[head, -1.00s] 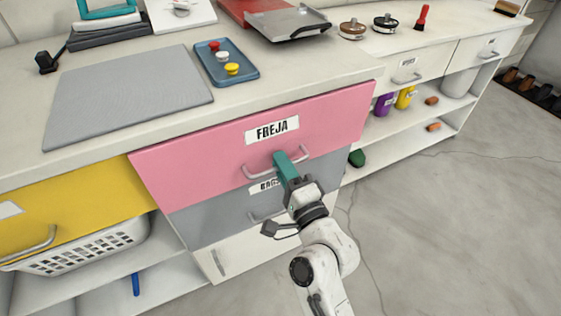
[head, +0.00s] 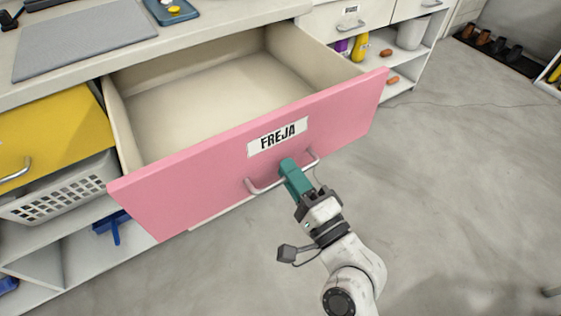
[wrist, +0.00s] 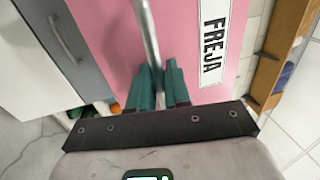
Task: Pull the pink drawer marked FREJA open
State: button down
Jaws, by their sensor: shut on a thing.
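The pink drawer (head: 215,178) marked FREJA stands pulled well out from the counter, and its pale inside is bare and empty. The FREJA label (head: 278,138) is on its front, above a silver bar handle (head: 262,188). My gripper (head: 289,168) has teal fingers and is shut on this handle, near its middle. In the wrist view the handle (wrist: 149,35) runs between the two teal fingers (wrist: 158,85), with the pink front (wrist: 105,30) and the label (wrist: 211,38) behind.
A yellow drawer (head: 50,130) is shut at the left, above a white basket (head: 60,192). A grey mat (head: 85,40) and a blue tray (head: 171,10) lie on the counter. The floor (head: 460,200) at the right is clear.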

jog(key=shift+v, duration=0.9)
jog(key=c, duration=1.3)
grip_release()
jog(key=shift+r, duration=0.1)
jog(key=shift+b+v, duration=1.75)
jog(key=shift+v, duration=3.65)
jog(key=shift+w, duration=0.1)
